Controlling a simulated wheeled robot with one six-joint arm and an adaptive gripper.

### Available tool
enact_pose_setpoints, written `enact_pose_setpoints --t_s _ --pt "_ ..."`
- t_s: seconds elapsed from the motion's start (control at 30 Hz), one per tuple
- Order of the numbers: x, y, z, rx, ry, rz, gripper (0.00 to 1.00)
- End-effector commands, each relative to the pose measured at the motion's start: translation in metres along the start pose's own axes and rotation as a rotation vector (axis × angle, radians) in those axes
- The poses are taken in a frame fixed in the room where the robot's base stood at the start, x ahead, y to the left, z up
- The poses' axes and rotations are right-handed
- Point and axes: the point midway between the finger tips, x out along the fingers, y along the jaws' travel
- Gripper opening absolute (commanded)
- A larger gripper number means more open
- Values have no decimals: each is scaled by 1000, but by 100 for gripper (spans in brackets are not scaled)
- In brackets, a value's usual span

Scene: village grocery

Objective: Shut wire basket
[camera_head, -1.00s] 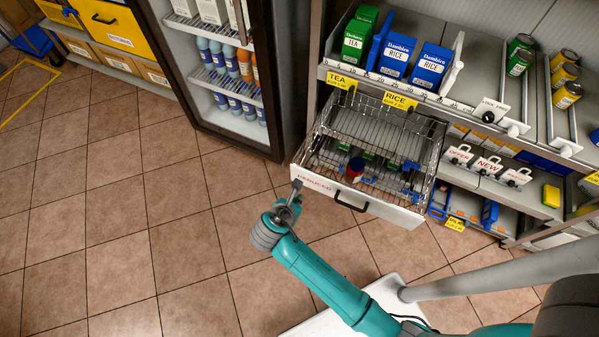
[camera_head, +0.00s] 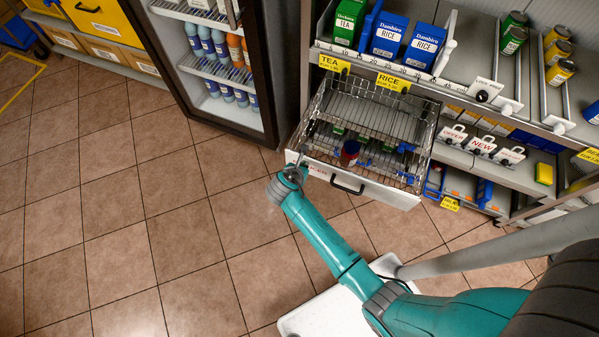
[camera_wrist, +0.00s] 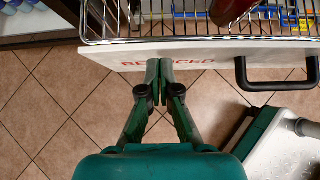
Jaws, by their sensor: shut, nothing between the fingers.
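The wire basket (camera_head: 408,185) is pulled out from under the shelf, with a white front panel (camera_head: 384,188) and a black handle (camera_head: 347,186). The panel (camera_wrist: 205,57) also shows in the wrist view, with red lettering and the black handle (camera_wrist: 278,82) to the right. A dark red jar (camera_head: 350,152) sits inside the basket. My gripper (camera_wrist: 159,64) is shut and empty, its fingertips at the lower edge of the panel's front, left of the handle. I cannot tell whether they touch it. In the head view my gripper (camera_head: 300,166) is at the panel's left part.
A fridge (camera_head: 222,70) with bottles stands to the left of the basket. Shelves with tea and rice boxes (camera_head: 388,40) are above it, and lower shelves (camera_head: 466,202) are to its right. The tiled floor (camera_head: 130,220) in front is clear.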

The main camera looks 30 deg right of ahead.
Motion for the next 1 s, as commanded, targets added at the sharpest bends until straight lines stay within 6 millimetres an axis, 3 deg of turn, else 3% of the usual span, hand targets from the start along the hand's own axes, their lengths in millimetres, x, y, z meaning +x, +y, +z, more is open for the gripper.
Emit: enact_pose_setpoints --t_s 0.67,0.87,1.0 --pt "11 0 11 1 -1 -1 0" --pt "32 -1 33 3 -1 -3 0" --pt "56 -1 57 5 -1 -3 0"
